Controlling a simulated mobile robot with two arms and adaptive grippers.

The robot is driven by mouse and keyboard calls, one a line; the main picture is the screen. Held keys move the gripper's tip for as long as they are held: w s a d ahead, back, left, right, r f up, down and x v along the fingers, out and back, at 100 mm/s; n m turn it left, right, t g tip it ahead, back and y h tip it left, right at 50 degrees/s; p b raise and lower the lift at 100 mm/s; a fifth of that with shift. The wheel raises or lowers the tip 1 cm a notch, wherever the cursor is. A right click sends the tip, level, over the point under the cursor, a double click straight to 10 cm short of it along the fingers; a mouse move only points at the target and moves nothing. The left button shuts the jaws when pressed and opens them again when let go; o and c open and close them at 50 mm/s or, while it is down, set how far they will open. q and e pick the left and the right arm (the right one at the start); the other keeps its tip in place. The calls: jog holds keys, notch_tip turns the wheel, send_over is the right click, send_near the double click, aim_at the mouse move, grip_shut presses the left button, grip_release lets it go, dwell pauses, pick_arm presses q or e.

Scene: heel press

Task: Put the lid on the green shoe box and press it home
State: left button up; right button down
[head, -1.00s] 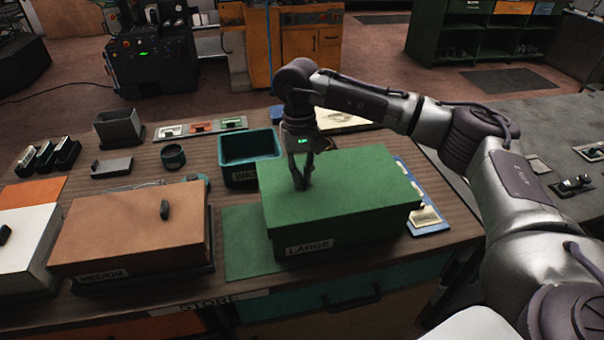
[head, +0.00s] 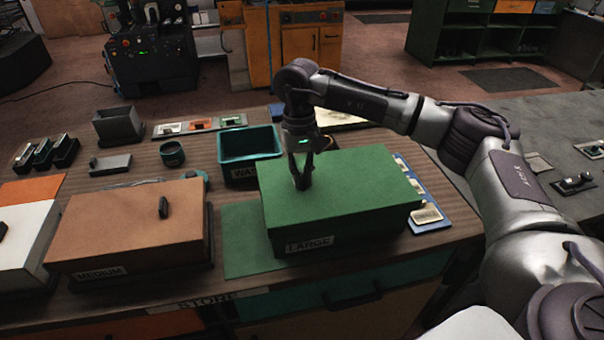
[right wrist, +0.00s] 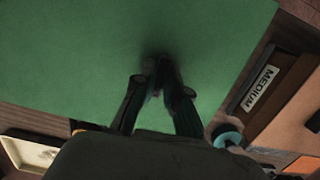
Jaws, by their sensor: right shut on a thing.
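The green lid (head: 350,190) lies over the top of the green shoe box (head: 355,238), whose front has a label reading LARGE. The lid's front rim runs just above the label; I cannot tell whether it is fully seated all round. My right gripper (head: 301,182) points down at the left part of the lid and is shut on its small dark knob, which the fingers mostly hide. In the right wrist view the fingers (right wrist: 160,75) meet over the green lid (right wrist: 100,50). My left gripper is not in view.
The box stands on a green mat (head: 238,245) on the brown table. A brown MEDIUM box (head: 130,225) is to its left. A teal bin (head: 250,150) stands behind, and a blue card with pale pieces (head: 427,214) lies to the right. Small black holders (head: 65,152) are far left.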

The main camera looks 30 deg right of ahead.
jog(key=shift+f+b, duration=0.8)
dwell(1.3)
jog(key=c, duration=1.1)
grip_release()
jog(key=shift+c, duration=0.2)
jog(key=shift+o, duration=0.3)
jog(key=o, duration=0.4)
jog(key=shift+r, duration=0.15)
jog(key=shift+r+p, duration=1.85)
jog(key=shift+r, duration=1.6)
